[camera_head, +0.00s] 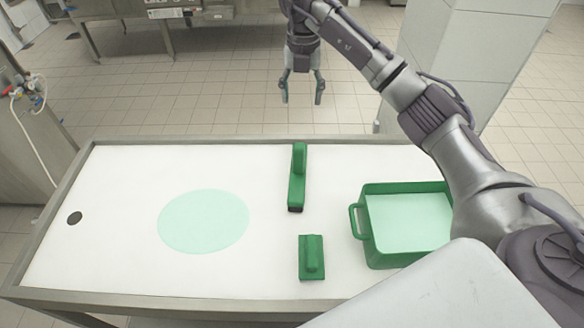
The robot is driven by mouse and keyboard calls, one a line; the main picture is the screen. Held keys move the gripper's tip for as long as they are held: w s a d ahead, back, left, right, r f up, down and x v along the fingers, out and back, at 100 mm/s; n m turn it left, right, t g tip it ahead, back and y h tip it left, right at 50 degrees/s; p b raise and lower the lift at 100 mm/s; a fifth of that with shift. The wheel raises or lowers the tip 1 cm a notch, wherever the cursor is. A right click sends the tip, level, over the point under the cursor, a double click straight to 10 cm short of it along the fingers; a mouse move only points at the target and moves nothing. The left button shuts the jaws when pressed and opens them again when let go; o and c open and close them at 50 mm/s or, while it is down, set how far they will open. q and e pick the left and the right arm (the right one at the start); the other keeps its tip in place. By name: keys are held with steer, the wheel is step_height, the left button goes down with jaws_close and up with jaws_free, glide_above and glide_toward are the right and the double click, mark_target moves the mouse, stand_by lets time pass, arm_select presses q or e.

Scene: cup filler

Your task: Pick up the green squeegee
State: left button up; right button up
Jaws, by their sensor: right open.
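A long green tool with a dark end, which looks like the squeegee (297,180), lies on the white table right of its middle, pointing from back to front. A shorter green block with a raised grip (312,258) lies nearer the front edge; its exact kind is hard to tell. My right gripper (302,98) hangs beyond the table's back edge in the picture, fingers pointing down, open and empty. It is apart from the squeegee. My left gripper is not in view.
A green bin (377,258) with pale liquid-like contents stands at the table's right, its handle to the left. The raised metal table rim (55,205) surrounds the top.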

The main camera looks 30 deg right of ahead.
mark_target(299, 154)
arm_select(q)
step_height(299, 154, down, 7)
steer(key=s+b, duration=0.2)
steer(key=b, duration=0.4)
arm_select(e)
step_height(299, 154, down, 7)
steer(key=shift+w+r, duration=0.15)
steer(key=shift+r, duration=0.05)
steer(key=shift+f, duration=0.35)
step_height(299, 154, down, 7)
steer(key=shift+f+p, duration=0.2)
steer(key=shift+p, duration=0.8)
steer(key=f, duration=0.1)
steer(key=f+p, duration=0.2)
steer(key=f, duration=0.1)
steer(key=shift+s+a, duration=0.25)
steer(key=shift+s, duration=0.05)
steer(key=shift+f, duration=0.7)
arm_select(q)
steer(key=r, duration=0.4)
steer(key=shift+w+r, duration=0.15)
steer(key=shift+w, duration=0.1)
arm_select(e)
steer(key=shift+r, duration=0.1)
jaws_close()
